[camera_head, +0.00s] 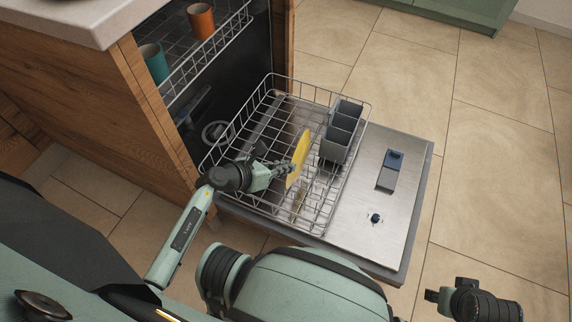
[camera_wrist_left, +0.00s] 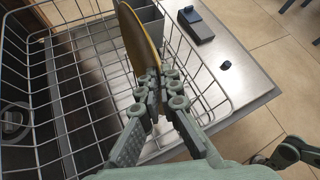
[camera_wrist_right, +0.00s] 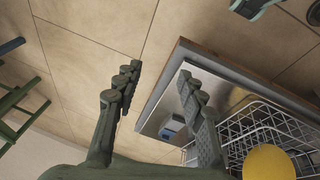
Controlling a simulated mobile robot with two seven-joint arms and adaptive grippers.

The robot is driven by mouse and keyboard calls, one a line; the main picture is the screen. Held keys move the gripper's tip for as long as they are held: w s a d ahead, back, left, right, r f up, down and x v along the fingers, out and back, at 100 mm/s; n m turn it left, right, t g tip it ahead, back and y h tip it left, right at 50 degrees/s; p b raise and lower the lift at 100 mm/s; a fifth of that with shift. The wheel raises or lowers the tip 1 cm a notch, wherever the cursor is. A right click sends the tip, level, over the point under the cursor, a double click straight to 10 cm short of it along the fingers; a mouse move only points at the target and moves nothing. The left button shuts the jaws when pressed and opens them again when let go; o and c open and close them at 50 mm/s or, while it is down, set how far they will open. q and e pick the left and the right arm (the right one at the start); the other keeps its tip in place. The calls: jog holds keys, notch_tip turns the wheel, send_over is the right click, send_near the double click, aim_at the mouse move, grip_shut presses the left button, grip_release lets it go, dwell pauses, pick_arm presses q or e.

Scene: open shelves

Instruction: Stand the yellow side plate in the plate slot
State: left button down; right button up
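The yellow side plate (camera_head: 299,157) stands on edge, upright, over the lower dishwasher rack (camera_head: 262,213). My left gripper (camera_head: 287,170) is shut on the plate's near edge; the left wrist view shows both fingers (camera_wrist_left: 158,88) closed on the yellow plate (camera_wrist_left: 138,42). I cannot tell whether the plate's lower edge touches the rack, and the plate slot is not clearly made out among the wires. My right gripper (camera_wrist_right: 160,82) is open and empty, away from the rack. The right wrist view also shows the plate (camera_wrist_right: 268,162) at its lower right.
A grey cutlery basket (camera_head: 341,131) stands in the rack just right of the plate. The open dishwasher door (camera_head: 398,215) lies flat beyond it. An upper rack (camera_head: 205,55) holds an orange cup (camera_head: 201,21) and a teal cup (camera_head: 154,63). A wooden cabinet (camera_head: 100,115) borders the left.

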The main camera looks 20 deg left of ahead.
pick_arm(q)
jog(key=shift+f+b, duration=1.35)
jog(key=shift+f, duration=0.75)
pick_arm(e)
jog(key=d+v, duration=0.1)
jog(key=v, duration=0.6)
jog(key=shift+w+r, duration=0.2)
jog(key=shift+d, duration=0.1)
pick_arm(q)
jog(key=c, duration=1.7)
grip_release()
jog(key=shift+o, duration=0.3)
jog(key=shift+s, duration=0.1)
jog(key=v, duration=1.2)
